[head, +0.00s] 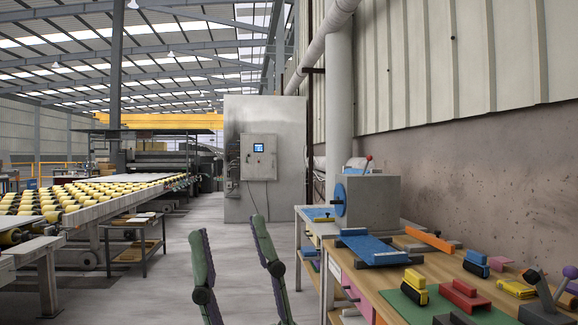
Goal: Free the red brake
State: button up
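Which red thing is the brake, I cannot tell. A short lever with a red knob (368,158) stands on top of a grey box machine (372,202), which has a blue disc (340,199) on its left side. A red block-shaped tool (464,296) lies near the front of the wooden bench (408,272).
The bench also holds a blue plate-like tool (372,248), an orange bar (430,239), and yellow and blue blocks. Two green upright shapes, perhaps chair backs (268,255), stand left of it. A roller conveyor (75,205) runs at left. Grey floor lies between.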

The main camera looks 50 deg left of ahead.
aim_at(370, 158)
jog(key=i+l+u, duration=0.1)
jog(key=u, duration=1.3)
jog(key=i+l, duration=0.15)
jog(key=l, duration=0.2)
jog(key=i+l, duration=0.2)
jog(key=l, duration=0.15)
jog(key=i+l, duration=0.15)
jog(key=l, duration=0.2)
